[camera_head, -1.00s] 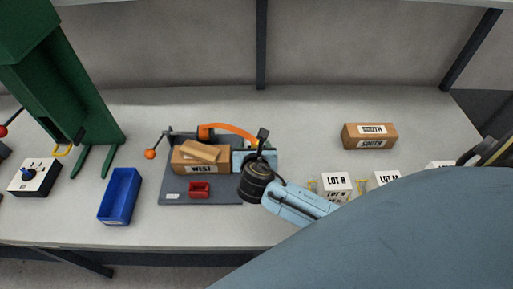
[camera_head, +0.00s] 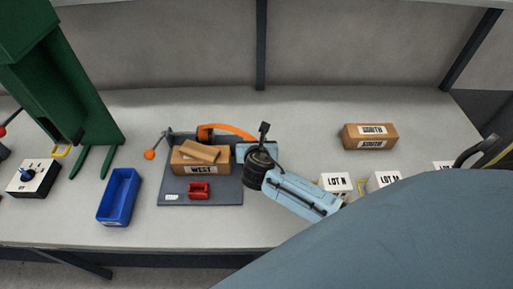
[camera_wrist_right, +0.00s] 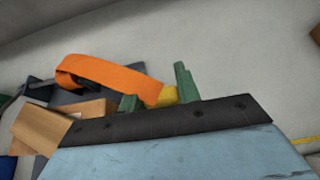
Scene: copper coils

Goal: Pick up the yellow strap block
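The yellow strap block (camera_wrist_right: 168,97) shows in the right wrist view at the end of an orange strap (camera_wrist_right: 110,75). In the head view the strap (camera_head: 228,130) arches over the fixture, and my right wrist hides the block. My right gripper (camera_wrist_right: 157,92) has its two green fingers apart, with a gap between them. Part of the block shows in that gap, and the right finger overlaps it; contact cannot be told. My left gripper is in neither view.
A cardboard box marked WEST (camera_head: 203,167) sits on the grey fixture plate (camera_head: 220,196) with a red piece (camera_head: 199,190). A blue bin (camera_head: 119,197) and a green stand (camera_head: 85,90) are left. A SOUTH box (camera_head: 369,137) and white LOT boxes are right.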

